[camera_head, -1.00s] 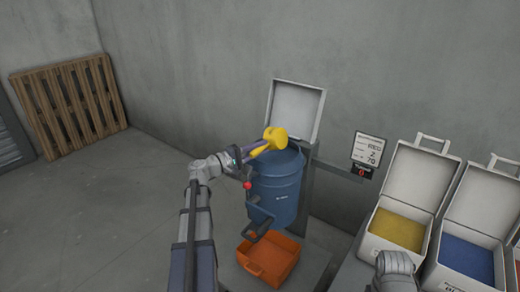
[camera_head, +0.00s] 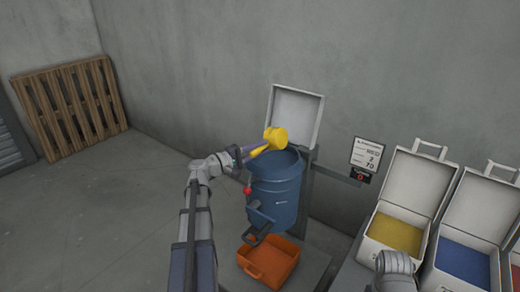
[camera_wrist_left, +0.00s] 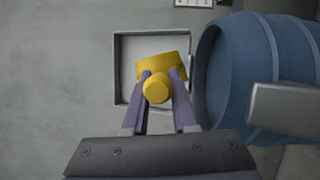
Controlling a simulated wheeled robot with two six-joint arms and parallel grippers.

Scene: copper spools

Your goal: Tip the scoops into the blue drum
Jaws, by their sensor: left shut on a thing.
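The blue drum (camera_head: 277,190) stands in the middle of the head view, its pale square lid (camera_head: 297,112) open behind it. My left gripper (camera_head: 256,151) is shut on a yellow scoop (camera_head: 275,137) and holds it above the drum's rim at the back left. In the left wrist view the gripper fingers (camera_wrist_left: 158,92) close on the scoop's handle (camera_wrist_left: 156,88), and the drum (camera_wrist_left: 235,70) is beside it on the right. The scoop's contents cannot be seen. Of my right arm only a grey part shows at the lower right; its gripper is out of view.
An orange tray (camera_head: 270,262) sits below the drum. White bins with yellow (camera_head: 396,234) and blue (camera_head: 465,259) contents stand at the right, lids open. A sign (camera_head: 367,153) with a small display hangs on the wall. A wooden pallet (camera_head: 70,104) leans at the far left.

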